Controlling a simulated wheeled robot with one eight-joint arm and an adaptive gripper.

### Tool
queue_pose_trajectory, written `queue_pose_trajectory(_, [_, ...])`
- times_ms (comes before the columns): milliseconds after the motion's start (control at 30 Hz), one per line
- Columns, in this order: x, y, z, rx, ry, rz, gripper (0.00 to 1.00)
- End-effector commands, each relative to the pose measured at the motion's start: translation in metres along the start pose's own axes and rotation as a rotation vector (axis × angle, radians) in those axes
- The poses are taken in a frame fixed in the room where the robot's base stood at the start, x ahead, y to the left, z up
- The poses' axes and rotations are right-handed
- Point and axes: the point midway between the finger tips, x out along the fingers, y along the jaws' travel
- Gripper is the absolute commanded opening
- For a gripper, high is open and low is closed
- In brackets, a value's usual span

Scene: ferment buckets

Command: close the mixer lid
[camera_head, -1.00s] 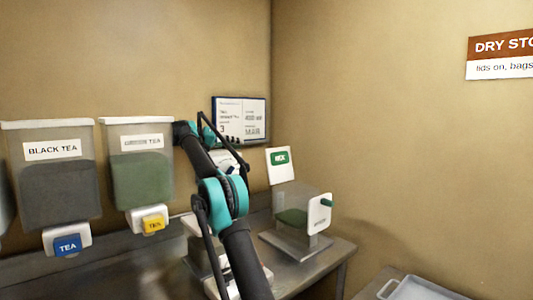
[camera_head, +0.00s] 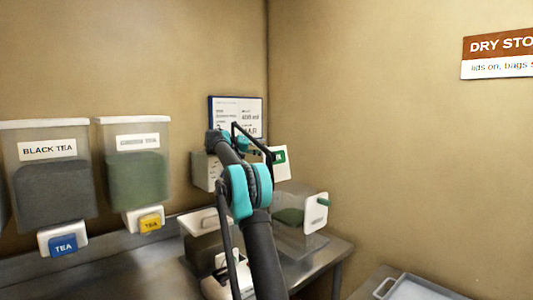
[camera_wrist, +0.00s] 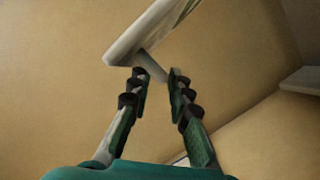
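The mixer is a clear bin (camera_head: 290,215) with green contents and a white front panel (camera_head: 315,212) with a green knob, at the right end of the counter. A white panel with a green label (camera_head: 281,161), apparently its lid, stands raised above it. My gripper (camera_head: 257,146) is beside the raised panel's left edge, partly hidden by my arm. In the wrist view, the fingers of my gripper (camera_wrist: 157,77) are apart. A white panel (camera_wrist: 150,28) lies just beyond them, and its grey bar (camera_wrist: 151,66) reaches between the fingertips. Contact cannot be told.
Black tea (camera_head: 52,185) and green tea (camera_head: 138,175) bins hang at left with tap blocks below. A lidded container (camera_head: 203,238) stands on the counter left of my arm. A grey tray (camera_head: 420,288) is at lower right. A framed notice (camera_head: 236,108) hangs behind.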

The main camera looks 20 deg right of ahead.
Motion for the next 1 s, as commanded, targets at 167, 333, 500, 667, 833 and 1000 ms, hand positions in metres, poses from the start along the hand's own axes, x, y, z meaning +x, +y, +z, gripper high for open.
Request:
queue_pose_trajectory(167, [0.0050, 0.0000, 0.0001, 0.000, 0.000, 0.000, 0.19])
queue_pose_trajectory(333, [0.0049, -0.0001, 0.0001, 0.000, 0.000, 0.000, 0.19])
queue_pose_trajectory(500, [0.0047, -0.0001, 0.0001, 0.000, 0.000, 0.000, 0.00])
queue_pose_trajectory(667, [0.0046, -0.0002, 0.0001, 0.000, 0.000, 0.000, 0.00])
queue_pose_trajectory(833, [0.0045, -0.0002, 0.0001, 0.000, 0.000, 0.000, 0.00])
queue_pose_trajectory(1000, [0.0046, 0.0011, 0.0004, 0.005, 0.000, -0.002, 0.00])
